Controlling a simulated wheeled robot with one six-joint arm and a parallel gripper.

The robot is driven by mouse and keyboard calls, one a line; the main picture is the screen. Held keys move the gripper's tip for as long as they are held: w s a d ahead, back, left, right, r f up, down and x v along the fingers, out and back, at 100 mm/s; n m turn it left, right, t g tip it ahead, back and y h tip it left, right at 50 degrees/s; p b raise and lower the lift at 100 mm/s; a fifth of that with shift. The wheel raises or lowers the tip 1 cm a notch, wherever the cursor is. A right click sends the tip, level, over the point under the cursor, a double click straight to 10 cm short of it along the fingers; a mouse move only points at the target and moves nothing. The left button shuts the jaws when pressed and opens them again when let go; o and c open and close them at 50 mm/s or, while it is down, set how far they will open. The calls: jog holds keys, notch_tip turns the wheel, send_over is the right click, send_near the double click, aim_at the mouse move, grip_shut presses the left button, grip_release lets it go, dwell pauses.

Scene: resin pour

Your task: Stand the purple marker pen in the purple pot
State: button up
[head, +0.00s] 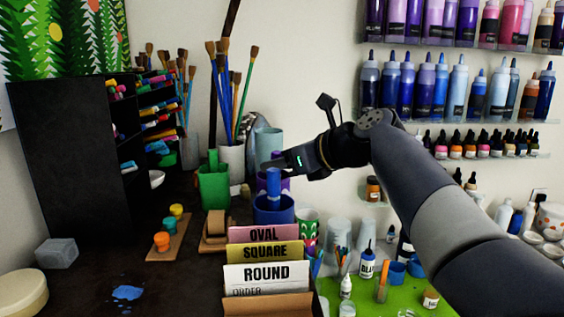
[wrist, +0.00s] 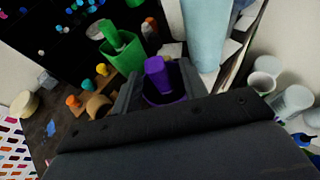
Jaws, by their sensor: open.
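The purple marker pen (wrist: 157,72) stands in the purple pot (wrist: 174,97) in the wrist view, its upper end above the rim. My gripper (wrist: 160,84) is open, with one finger on each side of the pen; whether either finger touches it I cannot tell. In the head view my gripper (head: 270,165) is over the purple pot (head: 286,184), which shows only partly behind the blue marker and blue pot. The purple pen is hidden in the head view.
The blue pot (head: 273,213) with a blue marker (head: 273,187) stands just in front. The green pot (head: 213,190) with a green marker is to the left. A pale blue cylinder (head: 268,145) and brush holder (head: 231,164) stand behind. Card folders (head: 264,275) are nearer.

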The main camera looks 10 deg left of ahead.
jog(key=b+v, duration=0.1)
jog(key=v, duration=1)
jog(key=shift+w+a, duration=0.1)
jog(key=shift+a, duration=0.05)
dwell(0.4)
jog(key=p+x, duration=0.1)
jog(key=x, duration=0.8)
jog(key=shift+w+a+f, duration=0.15)
jog(key=shift+a+f, duration=0.05)
jog(key=shift+a, duration=0.15)
jog(key=r, duration=0.1)
jog(key=p, duration=0.1)
jog(key=r, duration=0.1)
jog(key=shift+w+a+r, duration=0.25)
jog(key=shift+a+r, duration=0.05)
jog(key=shift+r, duration=0.05)
